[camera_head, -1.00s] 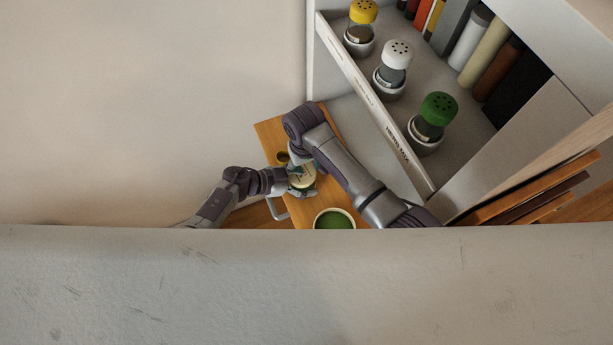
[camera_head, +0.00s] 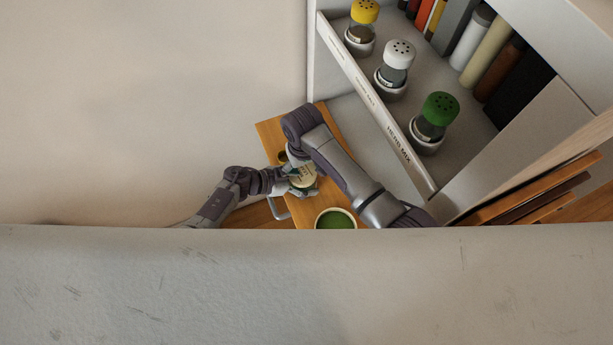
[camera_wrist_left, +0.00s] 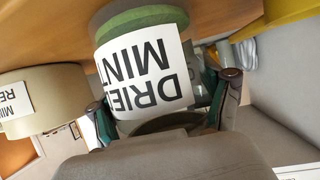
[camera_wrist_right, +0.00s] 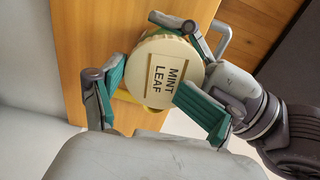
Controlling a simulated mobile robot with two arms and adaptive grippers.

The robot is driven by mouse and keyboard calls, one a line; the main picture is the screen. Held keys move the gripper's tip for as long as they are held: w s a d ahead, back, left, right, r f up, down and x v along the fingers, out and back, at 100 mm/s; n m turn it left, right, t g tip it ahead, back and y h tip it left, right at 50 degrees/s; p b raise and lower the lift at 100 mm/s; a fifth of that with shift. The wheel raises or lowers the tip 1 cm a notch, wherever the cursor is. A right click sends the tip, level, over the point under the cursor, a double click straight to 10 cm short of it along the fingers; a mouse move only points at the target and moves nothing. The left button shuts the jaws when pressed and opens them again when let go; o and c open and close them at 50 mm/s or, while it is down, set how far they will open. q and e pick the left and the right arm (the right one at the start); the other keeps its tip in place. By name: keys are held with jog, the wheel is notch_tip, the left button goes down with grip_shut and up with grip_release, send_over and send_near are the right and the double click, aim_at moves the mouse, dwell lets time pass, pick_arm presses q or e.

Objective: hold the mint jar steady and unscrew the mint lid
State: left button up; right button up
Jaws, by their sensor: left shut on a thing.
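The mint jar, with a white "DRIED MINT" label (camera_wrist_left: 148,72) and green contents, stands over the wooden board between the fingers of my left gripper (camera_wrist_left: 165,105), which is shut on it. Its cream lid, marked "MINT LEAF" (camera_wrist_right: 160,72), sits on top and shows in the head view (camera_head: 303,176). My right gripper (camera_wrist_right: 158,105) is above the lid. Its two teal-padded fingers stand apart on either side of the lid's near edge, and I see no firm grip on it. The jar body is mostly hidden in the head view.
A cream tub with green contents (camera_head: 335,219) stands close to the jar on the wooden board (camera_head: 270,132). The shelf (camera_head: 375,135) holds yellow-, white- and green-capped shakers behind its raised front strip. A metal handle (camera_head: 279,210) is at the board's edge.

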pick_arm(q)
jog(key=shift+w+d+r, duration=0.15)
jog(key=shift+d+r, duration=0.1)
jog(key=shift+d, duration=0.05)
pick_arm(e)
jog(key=shift+o, duration=0.7)
jog(key=shift+s+a, duration=0.1)
jog(key=shift+a, duration=0.05)
pick_arm(q)
jog(key=shift+a, duration=0.1)
pick_arm(e)
jog(key=shift+r, duration=0.2)
pick_arm(q)
jog(key=shift+a+f, duration=0.15)
jog(key=shift+f, duration=0.05)
pick_arm(e)
jog(key=shift+w+d+r, duration=0.1)
jog(key=shift+r, duration=1.35)
jog(key=shift+w+d+r, duration=0.1)
jog(key=shift+r, duration=1.3)
notch_tip(320, 180, up, 8)
pick_arm(q)
jog(key=o, duration=1.2)
